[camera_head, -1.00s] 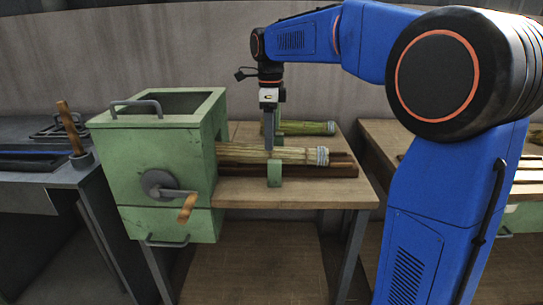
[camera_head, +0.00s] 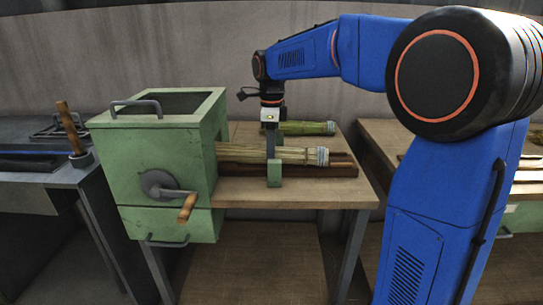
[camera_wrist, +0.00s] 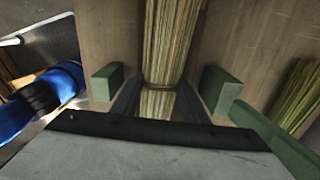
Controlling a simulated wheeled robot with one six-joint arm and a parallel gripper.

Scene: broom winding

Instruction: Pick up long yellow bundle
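The long yellow bundle (camera_head: 300,155) lies level across green supports (camera_head: 274,176), with a pale band near its right end. Its left part meets the green machine (camera_head: 160,140). My gripper (camera_head: 271,150) points straight down over the bundle near its middle. In the wrist view, the bundle (camera_wrist: 160,60) runs between the two dark fingers of my gripper (camera_wrist: 160,95), one on each side. The fingers look open, with the tips close to the bundle's sides. Contact is hard to make out.
A greener bundle (camera_head: 308,128) lies behind. Dark brown rods (camera_head: 330,171) lie beside the yellow bundle on the wooden table (camera_head: 300,195). The machine has a crank (camera_head: 187,207) at its front. Another table (camera_head: 390,140) stands at the right.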

